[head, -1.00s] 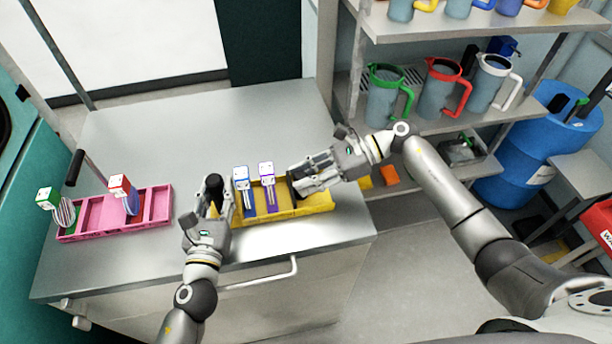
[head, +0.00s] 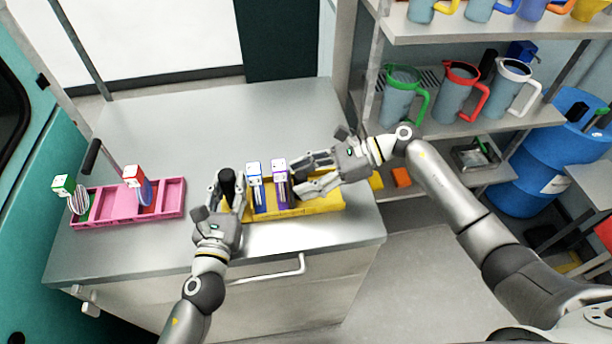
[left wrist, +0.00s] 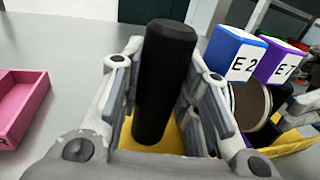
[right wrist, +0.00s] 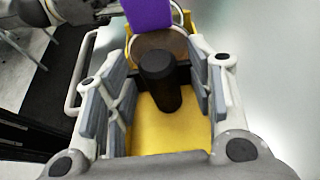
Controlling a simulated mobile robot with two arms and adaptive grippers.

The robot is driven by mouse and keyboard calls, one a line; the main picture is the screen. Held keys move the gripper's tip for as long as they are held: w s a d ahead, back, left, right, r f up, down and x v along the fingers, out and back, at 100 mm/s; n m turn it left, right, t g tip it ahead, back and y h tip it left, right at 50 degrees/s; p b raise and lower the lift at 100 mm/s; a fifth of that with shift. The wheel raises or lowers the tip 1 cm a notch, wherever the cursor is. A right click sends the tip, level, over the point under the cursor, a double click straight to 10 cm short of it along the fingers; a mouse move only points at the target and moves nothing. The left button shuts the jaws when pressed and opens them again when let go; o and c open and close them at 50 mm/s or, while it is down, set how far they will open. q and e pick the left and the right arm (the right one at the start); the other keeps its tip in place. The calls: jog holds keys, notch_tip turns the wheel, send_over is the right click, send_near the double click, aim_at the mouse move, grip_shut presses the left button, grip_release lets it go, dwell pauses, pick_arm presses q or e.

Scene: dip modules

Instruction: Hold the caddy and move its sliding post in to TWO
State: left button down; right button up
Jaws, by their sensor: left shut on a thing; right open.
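The yellow caddy (head: 318,207) sits near the table's front edge. It holds a blue-topped module marked E 2 (left wrist: 236,56) and a purple-topped module marked E 7 (left wrist: 279,63). My left gripper (head: 226,190) is shut on the black upright post (left wrist: 165,80) at the caddy's left end. My right gripper (head: 300,177) is open at the caddy's right part. In the right wrist view a shorter black post (right wrist: 162,82) stands between its spread fingers, with a gap to the pads. The purple module (right wrist: 148,14) is just beyond. The slot marking TWO is not readable.
A pink caddy (head: 107,207) with a green-topped (head: 63,185) and a red-topped module (head: 134,176) stands to the left. The table behind (head: 210,120) is clear. A shelf with jugs (head: 400,95) and a blue barrel (head: 545,150) are at right.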

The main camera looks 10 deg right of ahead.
jog(key=v, duration=1.2)
jog(key=shift+d+f, duration=0.1)
jog(key=shift+c, duration=1.1)
jog(key=shift+s+d+f, duration=0.2)
jog(key=shift+s, duration=0.05)
jog(key=shift+c, duration=1.4)
jog(key=s+d+t, duration=0.1)
jog(key=s+d+f+m+t, duration=0.1)
jog(key=d, duration=0.1)
jog(key=s+d+f+m+t, duration=0.1)
jog(key=d, duration=0.1)
jog(key=shift+s+f+y, duration=0.25)
jog(key=shift+s+y, duration=0.05)
jog(key=shift+s, duration=0.05)
grip_shut()
jog(key=shift+m, duration=0.3)
jog(key=x, duration=0.8)
jog(key=r+x, duration=0.1)
jog(key=x, duration=0.3)
jog(key=shift+w+a, duration=0.1)
jog(key=shift+a, duration=0.05)
jog(key=shift+x, duration=0.8)
